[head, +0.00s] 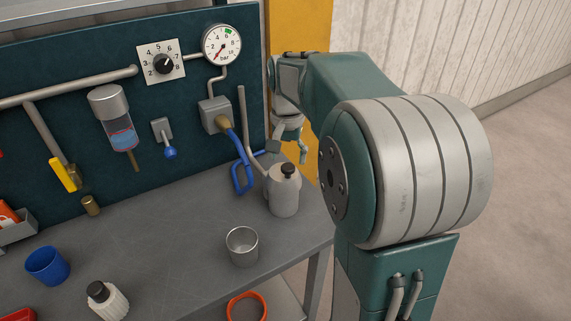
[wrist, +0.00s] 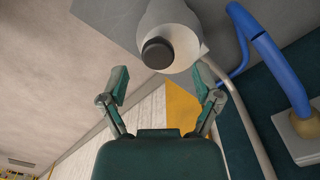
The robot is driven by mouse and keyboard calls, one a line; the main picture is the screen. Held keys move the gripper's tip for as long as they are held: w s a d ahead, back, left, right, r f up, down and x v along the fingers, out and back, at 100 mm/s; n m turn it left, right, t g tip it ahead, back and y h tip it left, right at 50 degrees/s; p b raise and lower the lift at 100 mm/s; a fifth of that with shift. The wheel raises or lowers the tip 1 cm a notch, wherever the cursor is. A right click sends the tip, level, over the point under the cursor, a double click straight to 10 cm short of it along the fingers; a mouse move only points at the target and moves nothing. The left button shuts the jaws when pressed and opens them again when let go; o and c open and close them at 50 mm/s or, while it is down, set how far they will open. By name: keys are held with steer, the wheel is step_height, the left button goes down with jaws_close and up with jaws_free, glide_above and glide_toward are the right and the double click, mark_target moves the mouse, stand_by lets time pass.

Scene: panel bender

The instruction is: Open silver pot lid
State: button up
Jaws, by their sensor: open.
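The silver pot (head: 284,196) stands upright at the right end of the grey workbench. It has a black knob (head: 288,169) on top, and a spout rises at its left. In the wrist view the pot (wrist: 177,17) is at the top centre, and its knob (wrist: 157,54) shows just beyond my fingertips. My gripper (head: 290,150) is just above and behind the pot in the head view. In the wrist view my gripper (wrist: 161,82) is open, with nothing between its two fingers. The fingers look apart from the knob.
A blue hose (head: 239,165) hangs close to the pot's left, below a valve block (head: 215,114) on the dark panel. A metal cup (head: 242,247), a blue cup (head: 47,265) and a white bottle (head: 113,303) stand on the bench (head: 170,220). The bench's right edge is near the pot.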

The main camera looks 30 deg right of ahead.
steer(key=f, duration=0.1)
steer(key=d+f, duration=0.1)
steer(key=shift+f, duration=0.4)
steer(key=shift+a, duration=0.55)
steer(key=c, duration=0.9)
steer(key=shift+d, duration=0.2)
jaws_close()
steer(key=shift+a, duration=0.1)
